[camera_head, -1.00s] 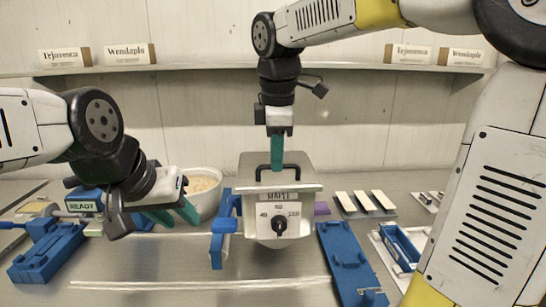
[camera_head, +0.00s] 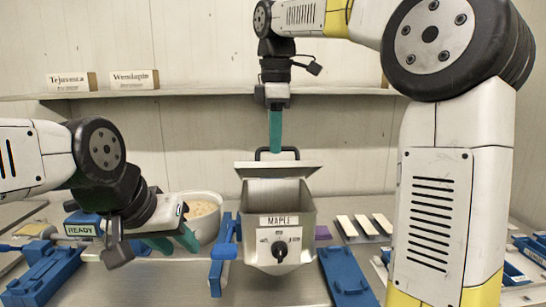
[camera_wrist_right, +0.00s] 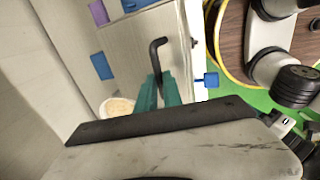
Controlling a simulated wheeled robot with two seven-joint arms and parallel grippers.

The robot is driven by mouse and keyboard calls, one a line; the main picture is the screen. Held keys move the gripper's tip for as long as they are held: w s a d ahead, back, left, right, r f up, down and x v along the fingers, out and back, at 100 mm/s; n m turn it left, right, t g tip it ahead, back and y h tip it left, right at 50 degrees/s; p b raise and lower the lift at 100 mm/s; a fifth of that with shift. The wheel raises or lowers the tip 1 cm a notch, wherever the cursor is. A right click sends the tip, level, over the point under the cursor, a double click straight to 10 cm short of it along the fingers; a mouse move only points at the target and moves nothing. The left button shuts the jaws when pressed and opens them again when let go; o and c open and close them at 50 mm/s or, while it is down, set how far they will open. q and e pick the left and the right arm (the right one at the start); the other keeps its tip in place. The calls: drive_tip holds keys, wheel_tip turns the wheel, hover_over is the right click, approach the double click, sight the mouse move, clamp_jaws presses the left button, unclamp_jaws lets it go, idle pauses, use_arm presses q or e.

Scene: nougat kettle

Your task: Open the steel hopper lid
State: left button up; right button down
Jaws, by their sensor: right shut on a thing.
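The steel hopper (camera_head: 308,215) stands mid-table with a MAPLE label and a dial on its front. Its lid (camera_head: 250,170) is raised, and the hopper's inside shows below it. A black handle (camera_head: 293,154) is on the lid, also seen in the right wrist view (camera_wrist_right: 154,50). My right gripper (camera_head: 275,150) comes down from above and is shut on the handle; its teal fingers also show in the right wrist view (camera_wrist_right: 160,84). My left gripper (camera_head: 174,243) is open and empty, left of the hopper, in front of the bowl.
A bowl of pale contents (camera_head: 217,209) stands behind my left gripper. A blue bracket (camera_head: 219,262) is left of the hopper, a blue block (camera_head: 345,279) right of it. White bars (camera_head: 365,225) lie at the back right. A blue READY device (camera_head: 82,226) is far left.

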drive_tip(key=shift+w+d+r, duration=0.1)
drive_tip(key=shift+w+r, duration=0.2)
drive_tip(key=shift+w, duration=0.4)
drive_tip(key=shift+w+r, duration=0.3)
drive_tip(key=shift+w, duration=0.4)
drive_tip(key=c, duration=1.5)
unclamp_jaws()
drive_tip(key=shift+r, duration=0.1)
drive_tip(key=shift+r, duration=0.1)
drive_tip(key=shift+s+r, duration=0.2)
drive_tip(key=shift+r, duration=1.7)
drive_tip(key=shift+s+r, duration=0.15)
drive_tip(key=shift+r, duration=1.75)
